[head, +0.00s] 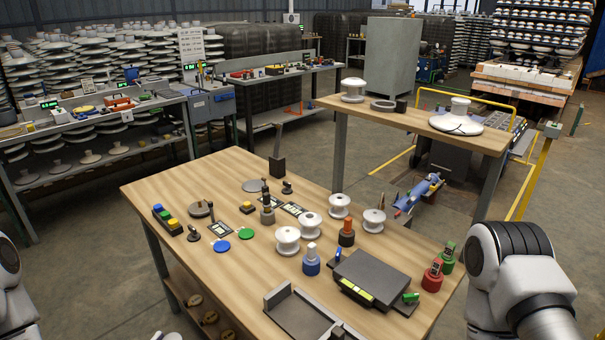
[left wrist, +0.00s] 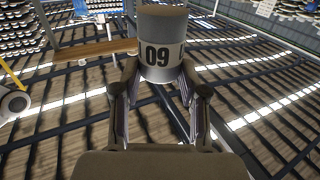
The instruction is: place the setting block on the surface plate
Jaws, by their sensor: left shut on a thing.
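My left gripper (left wrist: 153,92) is shut on a grey block with a rounded outline and a white label reading 09 (left wrist: 162,40), seen in the left wrist view. I take this to be the setting block. The left gripper and the block are not visible in the head view. A dark grey slab with a yellow-green label (head: 378,272), which looks like the surface plate, lies on the front right of the wooden table. Its top is bare. My right gripper is not in view; only my right arm shows.
The wooden table (head: 150,184) holds white insulators (head: 287,240), a blue-based post (head: 311,262), red (head: 432,279) and green posts beside the slab, and a grey open tray (head: 298,316) in front. A narrow raised wooden shelf (head: 420,115) stands behind.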

